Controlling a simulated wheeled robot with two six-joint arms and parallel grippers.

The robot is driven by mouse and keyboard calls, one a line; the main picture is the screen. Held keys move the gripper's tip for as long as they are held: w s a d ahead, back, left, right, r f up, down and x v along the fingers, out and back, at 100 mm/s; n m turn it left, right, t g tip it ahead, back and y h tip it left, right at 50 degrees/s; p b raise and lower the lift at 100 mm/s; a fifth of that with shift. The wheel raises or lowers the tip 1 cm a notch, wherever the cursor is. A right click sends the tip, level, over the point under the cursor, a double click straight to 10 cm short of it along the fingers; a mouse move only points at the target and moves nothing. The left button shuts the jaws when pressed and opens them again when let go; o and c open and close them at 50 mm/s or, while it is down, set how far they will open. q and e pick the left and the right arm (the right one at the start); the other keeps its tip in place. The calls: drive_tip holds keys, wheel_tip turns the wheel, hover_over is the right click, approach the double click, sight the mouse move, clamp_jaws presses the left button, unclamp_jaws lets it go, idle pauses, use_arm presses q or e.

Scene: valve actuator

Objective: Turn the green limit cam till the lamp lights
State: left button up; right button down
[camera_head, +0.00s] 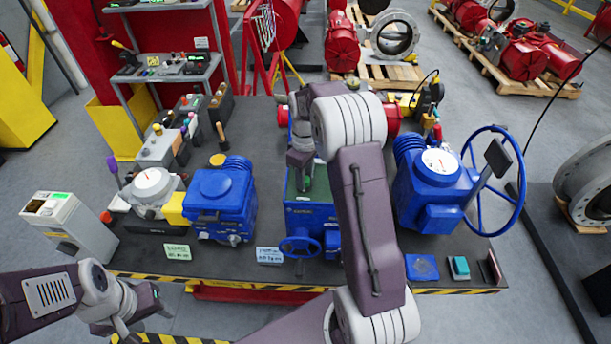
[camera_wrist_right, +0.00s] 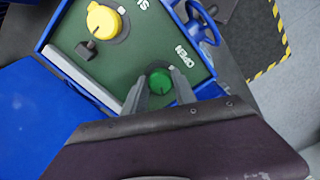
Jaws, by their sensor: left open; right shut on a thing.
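The green limit cam (camera_wrist_right: 160,81) sits on the green plate of an open blue housing (camera_head: 309,222), beside the letters "OPEN" in the right wrist view. My right gripper (camera_wrist_right: 160,86) is shut on this cam, one finger on each side. In the head view, my right gripper (camera_head: 301,181) reaches down into the housing, and my arm hides part of it. A yellow cam (camera_wrist_right: 103,20) sits on the same plate, beside a partly cut-off label. I cannot make out a lit lamp. My left gripper (camera_head: 150,303) is open and empty, off the bench's front left corner.
Blue actuators stand left (camera_head: 222,203) and right (camera_head: 432,185) of the housing, the right one with a large handwheel (camera_head: 519,190). A grey box with a green display (camera_head: 68,224) stands at the bench's left edge. Small labels lie along the front, with bare bench top between.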

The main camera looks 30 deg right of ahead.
drive_tip(key=m+p, duration=0.1)
drive_tip(key=m, duration=0.5)
drive_tip(key=shift+a+r+p, duration=0.1)
drive_tip(key=shift+p, duration=0.2)
drive_tip(key=m+p, duration=0.1)
drive_tip(key=m, duration=0.5)
drive_tip(key=shift+w, duration=0.1)
idle(0.3)
drive_tip(key=c, duration=1.2)
unclamp_jaws()
drive_tip(key=shift+c, duration=0.2)
drive_tip(key=shift+o, duration=1.2)
drive_tip(key=shift+w, duration=0.1)
